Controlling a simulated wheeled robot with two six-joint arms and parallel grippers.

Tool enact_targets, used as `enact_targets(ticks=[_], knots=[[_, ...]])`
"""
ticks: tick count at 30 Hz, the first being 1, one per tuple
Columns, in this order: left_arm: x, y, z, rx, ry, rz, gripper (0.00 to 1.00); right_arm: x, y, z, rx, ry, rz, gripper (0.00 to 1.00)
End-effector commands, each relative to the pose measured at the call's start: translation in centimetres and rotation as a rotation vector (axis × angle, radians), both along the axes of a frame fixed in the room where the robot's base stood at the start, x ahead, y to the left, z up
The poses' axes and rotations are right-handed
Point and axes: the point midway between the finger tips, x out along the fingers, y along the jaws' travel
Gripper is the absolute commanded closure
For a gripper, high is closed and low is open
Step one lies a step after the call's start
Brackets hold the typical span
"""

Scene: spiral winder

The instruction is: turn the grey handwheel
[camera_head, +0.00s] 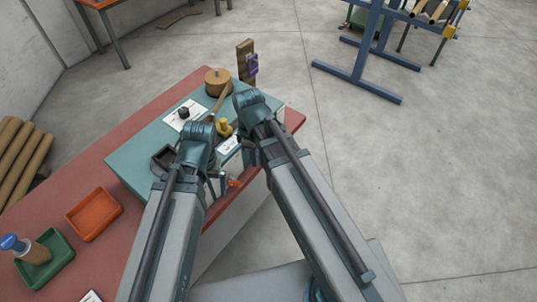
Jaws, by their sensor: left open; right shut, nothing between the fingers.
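I cannot make out the grey handwheel clearly; small grey and orange-red parts (232,183) show at the front of the teal machine base (135,152), between my forearms. My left gripper (200,133) is over the middle of the base and is open, its fingers mostly hidden by the wrist. My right gripper (249,100) is further back and to the right, near the base's right end. It is shut and empty, its fingertips also hidden. I cannot tell whether either touches anything.
A wooden drum (217,80), a yellow part (224,128) and a black knob (183,112) on a white plate are on the base. An orange tray (93,214) and a green tray (46,262) with a bottle stand on the red bench (70,195).

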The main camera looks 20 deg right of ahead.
Motion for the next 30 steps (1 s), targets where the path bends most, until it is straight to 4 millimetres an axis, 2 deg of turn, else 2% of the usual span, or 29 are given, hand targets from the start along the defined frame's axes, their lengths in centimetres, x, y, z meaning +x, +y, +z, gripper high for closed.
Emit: enact_targets(ticks=[5, 9, 16, 21, 30], knots=[[0.0, 0.0, -0.1, 0.0, 0.0, 0.0, 0.0, 2.8, -1.8, -0.1, 0.06, 0.012, 0.275, 1.0], [0.0, 0.0, -0.1, 0.0, 0.0, 0.0, 0.0, 5.1, -3.9, -0.1, 0.125, 0.008, 0.568, 1.0], [0.0, 0.0, -0.2, 0.0, 0.0, 0.0, 0.0, 7.5, -6.6, 0.0, 0.203, -0.022, 0.941, 1.0], [0.0, 0.0, -0.2, 0.0, 0.0, 0.0, 0.0, 8.2, -7.5, 0.0, 0.225, -0.038, 1.07, 1.0], [0.0, 0.0, -0.5, 0.0, 0.0, 0.0, 0.0, 8.2, -7.6, -0.2, 0.23, -0.041, 1.095, 1.0]])
